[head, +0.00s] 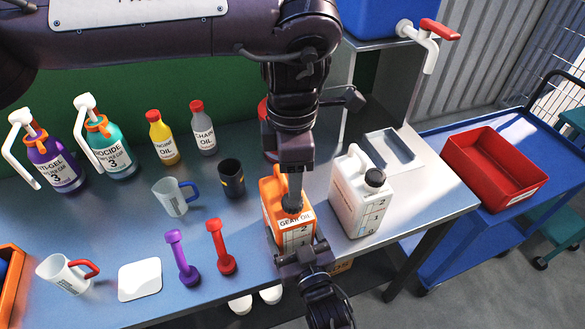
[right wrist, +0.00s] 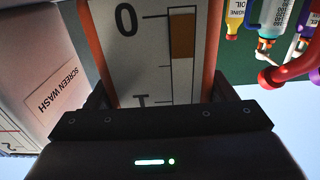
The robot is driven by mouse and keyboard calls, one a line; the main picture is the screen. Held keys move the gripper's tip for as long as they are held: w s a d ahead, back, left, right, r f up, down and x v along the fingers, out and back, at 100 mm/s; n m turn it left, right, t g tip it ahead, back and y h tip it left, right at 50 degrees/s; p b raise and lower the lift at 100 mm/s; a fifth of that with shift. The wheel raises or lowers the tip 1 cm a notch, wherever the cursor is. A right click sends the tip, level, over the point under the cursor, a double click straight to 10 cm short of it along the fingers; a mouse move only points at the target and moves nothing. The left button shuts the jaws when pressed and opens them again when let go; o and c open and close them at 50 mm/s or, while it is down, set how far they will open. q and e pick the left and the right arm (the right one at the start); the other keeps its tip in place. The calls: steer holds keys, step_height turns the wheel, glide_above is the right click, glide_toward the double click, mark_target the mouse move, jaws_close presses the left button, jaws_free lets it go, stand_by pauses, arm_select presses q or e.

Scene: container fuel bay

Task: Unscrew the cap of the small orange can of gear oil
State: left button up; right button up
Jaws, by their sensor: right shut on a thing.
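The small orange can of gear oil (head: 271,197) stands upright at the front edge of the blue bench, with its dark cap (head: 291,206) on top. My right gripper (head: 297,256) is shut on the can's body from the front; in the right wrist view the can's scale label (right wrist: 150,60) fills the space between the fingers. My left gripper (head: 294,190) points straight down at the cap from above. Its fingers overlap the cap in the picture, and I cannot tell whether they are shut on it.
A white screen wash can (head: 347,200) with a black cap stands close right of the orange can. A dark cup (head: 231,180), a clear jug (head: 176,197), and red (head: 221,250) and purple (head: 182,262) tools are left. A red bin (head: 490,170) sits on a blue cart.

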mark_target(293, 204)
arm_select(q)
steer(key=m, duration=0.6)
arm_select(e)
steer(key=shift+r, duration=0.1)
arm_select(q)
steer(key=m, duration=0.4)
steer(key=shift+m, duration=0.4)
steer(key=shift+f, duration=4.05)
arm_select(e)
steer(key=shift+w, duration=0.1)
arm_select(q)
steer(key=shift+c, duration=0.3)
